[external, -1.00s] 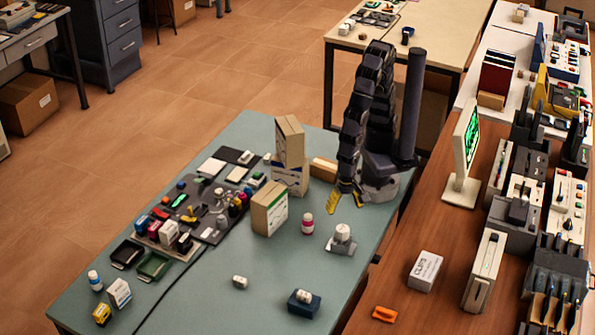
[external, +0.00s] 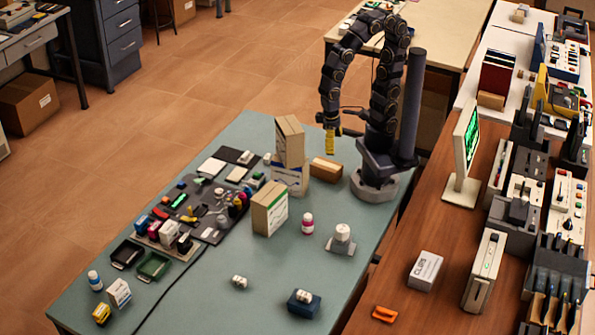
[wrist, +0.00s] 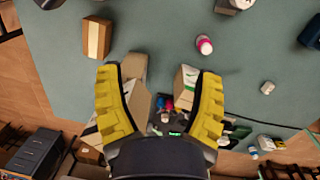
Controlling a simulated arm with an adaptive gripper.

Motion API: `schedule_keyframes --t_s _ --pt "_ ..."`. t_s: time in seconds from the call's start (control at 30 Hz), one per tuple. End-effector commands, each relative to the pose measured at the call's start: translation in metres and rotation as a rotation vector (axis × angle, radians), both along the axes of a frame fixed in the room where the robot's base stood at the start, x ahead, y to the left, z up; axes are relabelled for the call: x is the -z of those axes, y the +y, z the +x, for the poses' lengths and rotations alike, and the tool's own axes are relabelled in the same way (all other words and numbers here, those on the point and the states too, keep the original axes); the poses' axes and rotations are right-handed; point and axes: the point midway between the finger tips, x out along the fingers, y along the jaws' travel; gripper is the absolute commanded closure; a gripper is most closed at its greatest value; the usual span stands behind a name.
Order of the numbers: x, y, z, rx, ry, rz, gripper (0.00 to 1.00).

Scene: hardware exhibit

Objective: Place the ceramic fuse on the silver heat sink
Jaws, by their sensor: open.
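A small white ribbed cylinder, likely the ceramic fuse (external: 239,282), lies alone on the teal table's front part. It also shows at the right of the wrist view (wrist: 267,88). A silver-grey flat-based piece, likely the silver heat sink (external: 340,247), stands right of the pink-and-white bottle and has a white rounded part on top. Only its edge shows at the top of the wrist view. A similar white cylinder (external: 303,296) sits on a dark blue block (external: 304,309). My gripper (external: 331,141) is open and empty, high above the table's back, away from these pieces.
Stacked cartons (external: 289,165), another carton (external: 269,208) and a brown block (external: 326,169) stand near the arm. The pink-and-white bottle (external: 307,223) stands between the front carton and the silver piece. A crowded dark mat (external: 212,235) lies left. The table's front middle is mostly clear.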

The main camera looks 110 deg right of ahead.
Motion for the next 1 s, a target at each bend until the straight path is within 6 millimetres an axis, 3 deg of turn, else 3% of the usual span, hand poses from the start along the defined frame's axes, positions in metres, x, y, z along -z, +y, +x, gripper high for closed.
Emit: schedule_keyframes --t_s 0.03,0.1,0.3,0.47,1.0 --pt "-0.015 -0.016 -0.007 -0.089 -0.027 0.019 0.33" --pt "-0.025 -0.034 -0.022 -0.234 -0.021 0.035 0.33" --pt "-0.041 -0.066 -0.06 -0.53 0.011 0.065 0.33" --pt "-0.044 -0.072 -0.072 -0.628 0.022 0.08 0.33" --pt "-0.043 -0.071 -0.072 -0.642 0.028 0.089 0.33"
